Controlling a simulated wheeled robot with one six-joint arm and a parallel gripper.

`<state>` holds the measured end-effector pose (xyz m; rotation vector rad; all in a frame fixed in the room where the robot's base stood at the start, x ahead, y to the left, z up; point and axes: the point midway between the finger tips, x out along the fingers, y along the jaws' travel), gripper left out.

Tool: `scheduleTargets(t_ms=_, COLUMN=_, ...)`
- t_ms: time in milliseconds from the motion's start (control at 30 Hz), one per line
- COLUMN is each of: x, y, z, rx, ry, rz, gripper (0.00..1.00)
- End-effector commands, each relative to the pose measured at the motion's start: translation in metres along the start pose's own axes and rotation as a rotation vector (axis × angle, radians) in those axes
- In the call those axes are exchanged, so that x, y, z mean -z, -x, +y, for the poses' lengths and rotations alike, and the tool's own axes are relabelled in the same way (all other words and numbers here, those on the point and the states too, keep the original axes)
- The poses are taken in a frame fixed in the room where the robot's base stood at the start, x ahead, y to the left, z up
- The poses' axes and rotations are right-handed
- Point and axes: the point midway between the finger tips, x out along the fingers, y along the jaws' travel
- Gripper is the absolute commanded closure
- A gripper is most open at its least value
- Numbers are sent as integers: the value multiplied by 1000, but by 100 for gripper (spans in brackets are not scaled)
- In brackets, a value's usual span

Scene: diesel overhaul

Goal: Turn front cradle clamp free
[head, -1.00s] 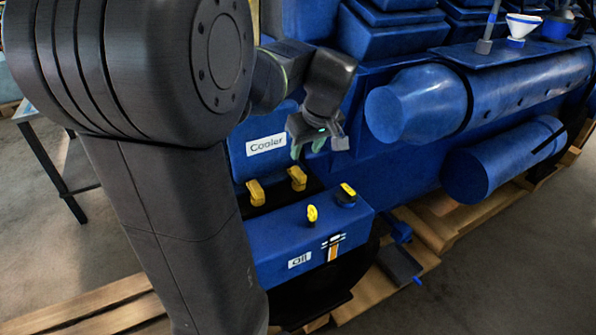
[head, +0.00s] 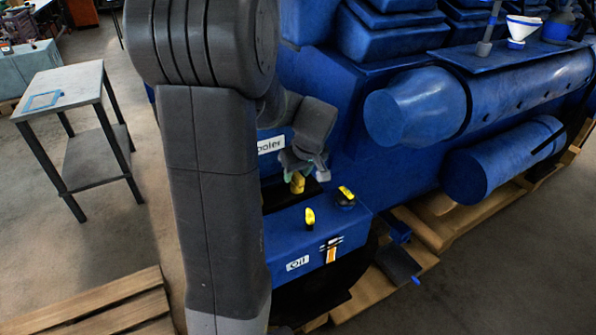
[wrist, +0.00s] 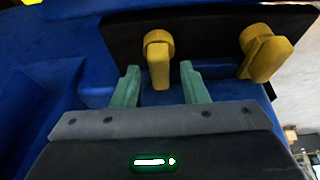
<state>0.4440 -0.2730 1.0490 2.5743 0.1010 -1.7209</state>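A yellow cradle clamp (head: 297,183) shows in the head view, partly hidden under my gripper (head: 303,166). In the wrist view, a yellow clamp (wrist: 158,62) on a black plate (wrist: 200,33) points down between the two green fingertips of my gripper (wrist: 159,70). The fingers are open, with a gap on each side of the clamp. A second yellow clamp (wrist: 264,54) sits to the right on the same plate, turned at a slant. I cannot tell from the labels which clamp is the front one.
A blue box with an "Oil" label (head: 298,264) carries yellow knobs (head: 309,218) and (head: 345,194). The partly hidden cooler label (head: 271,145) is behind my gripper. A grey table (head: 65,90) stands at left.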

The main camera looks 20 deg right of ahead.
Motion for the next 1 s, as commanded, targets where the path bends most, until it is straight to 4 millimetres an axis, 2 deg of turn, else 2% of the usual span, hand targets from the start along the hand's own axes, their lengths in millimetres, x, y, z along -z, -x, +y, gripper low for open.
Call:
scheduleTargets(t_ms=33, x=0, y=0, z=0, rx=0, ry=0, rz=0, gripper=68)
scheduleTargets(t_ms=200, x=0, y=0, z=0, rx=0, ry=0, rz=0, gripper=100)
scheduleTargets(t_ms=567, x=0, y=0, z=0, rx=-17, ry=-37, rz=1, gripper=100)
scheduleTargets(t_ms=1000, x=1, y=-1, z=-3, rx=-137, ry=-323, rz=2, gripper=100)
